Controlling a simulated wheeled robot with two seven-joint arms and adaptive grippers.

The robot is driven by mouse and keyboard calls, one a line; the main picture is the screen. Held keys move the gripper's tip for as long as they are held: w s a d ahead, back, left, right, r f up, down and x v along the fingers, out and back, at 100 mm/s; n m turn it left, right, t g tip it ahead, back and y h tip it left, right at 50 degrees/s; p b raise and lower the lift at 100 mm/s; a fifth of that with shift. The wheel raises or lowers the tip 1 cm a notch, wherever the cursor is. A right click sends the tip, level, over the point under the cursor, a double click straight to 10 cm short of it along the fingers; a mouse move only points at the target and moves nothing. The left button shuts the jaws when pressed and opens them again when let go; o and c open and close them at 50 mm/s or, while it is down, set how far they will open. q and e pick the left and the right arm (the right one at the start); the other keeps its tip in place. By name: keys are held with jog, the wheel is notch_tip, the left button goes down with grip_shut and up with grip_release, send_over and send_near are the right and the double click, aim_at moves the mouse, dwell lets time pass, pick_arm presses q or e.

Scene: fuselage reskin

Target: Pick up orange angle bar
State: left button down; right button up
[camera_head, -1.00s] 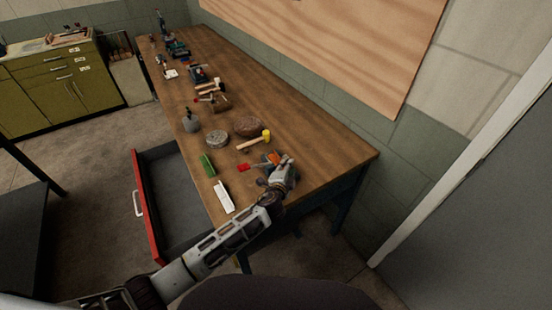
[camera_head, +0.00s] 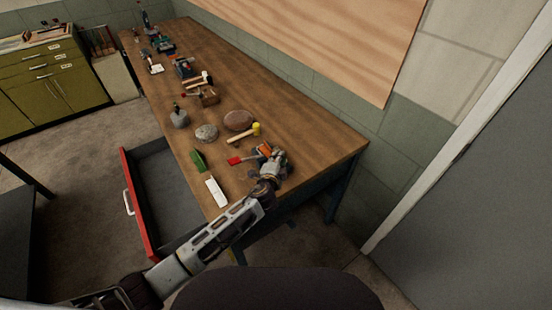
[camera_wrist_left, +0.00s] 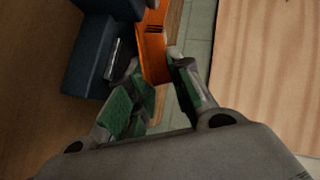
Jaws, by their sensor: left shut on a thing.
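The orange angle bar (camera_head: 264,149) is at the near right end of the wooden workbench, partly hidden by my left gripper (camera_head: 271,157) in the head view. In the left wrist view, the orange bar (camera_wrist_left: 154,48) stands out between the two green-and-grey fingertips of my left gripper (camera_wrist_left: 160,85). The gripper is shut on the bar. I cannot tell whether the bar touches the benchtop. My right gripper is not in view.
A red-fronted drawer (camera_head: 138,205) stands open. A dark blue object (camera_wrist_left: 92,55) sits beside the bar.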

pick_arm(q)
notch_tip(320, 180, up, 10)
jog(key=shift+f, duration=0.2)
dwell(0.3)
dwell(0.6)
